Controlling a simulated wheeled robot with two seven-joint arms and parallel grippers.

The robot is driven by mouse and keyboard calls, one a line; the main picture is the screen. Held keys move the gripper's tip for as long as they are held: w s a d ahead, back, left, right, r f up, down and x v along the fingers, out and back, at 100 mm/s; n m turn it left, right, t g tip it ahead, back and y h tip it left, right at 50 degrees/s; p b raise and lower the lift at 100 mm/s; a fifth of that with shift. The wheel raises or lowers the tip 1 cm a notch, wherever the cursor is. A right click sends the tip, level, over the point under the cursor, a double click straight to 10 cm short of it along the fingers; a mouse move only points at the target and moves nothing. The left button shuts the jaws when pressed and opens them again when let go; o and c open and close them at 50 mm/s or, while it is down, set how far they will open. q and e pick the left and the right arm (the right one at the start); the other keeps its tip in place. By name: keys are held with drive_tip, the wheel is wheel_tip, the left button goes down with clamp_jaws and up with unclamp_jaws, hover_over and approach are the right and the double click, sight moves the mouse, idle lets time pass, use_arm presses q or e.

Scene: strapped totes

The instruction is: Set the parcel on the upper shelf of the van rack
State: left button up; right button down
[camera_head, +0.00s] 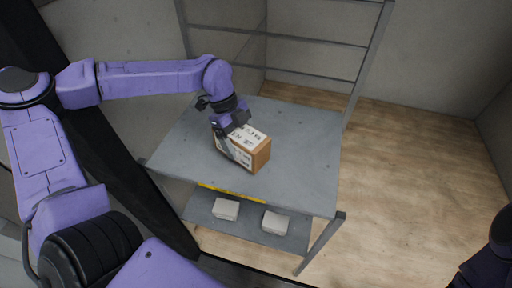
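The parcel (258,156) is a brown cardboard box with white printed labels. In the head view it appears to rest on the grey upper shelf (304,150) of the rack, near the middle. My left gripper (232,139) is at the parcel's left end, with a dark finger along its front face. The far finger is mostly hidden, so I cannot tell whether the grip is tight or loose. Part of my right arm shows at the lower right edge, but its gripper is out of view.
The lower shelf (247,230) holds two pale blocks, one on the left (226,209) and one on the right (275,222). Rack posts and rails (285,35) rise behind. The upper shelf is clear around the parcel.

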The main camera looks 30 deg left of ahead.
use_arm(q)
drive_tip(key=shift+s+a+f+b, duration=0.1)
drive_tip(key=shift+f+b, duration=0.4)
drive_tip(key=shift+f, duration=0.1)
drive_tip(key=f+b, duration=0.2)
drive_tip(key=f, duration=0.1)
drive_tip(key=shift+w+f, duration=0.1)
drive_tip(key=shift+w, duration=0.4)
drive_tip(key=shift+s+r, duration=0.2)
drive_tip(key=shift+f, duration=0.15)
drive_tip(key=o, duration=1.2)
drive_tip(key=shift+r, duration=0.2)
drive_tip(key=v, duration=1.2)
drive_tip(key=shift+d+b, duration=0.25)
drive_tip(key=shift+b, duration=0.15)
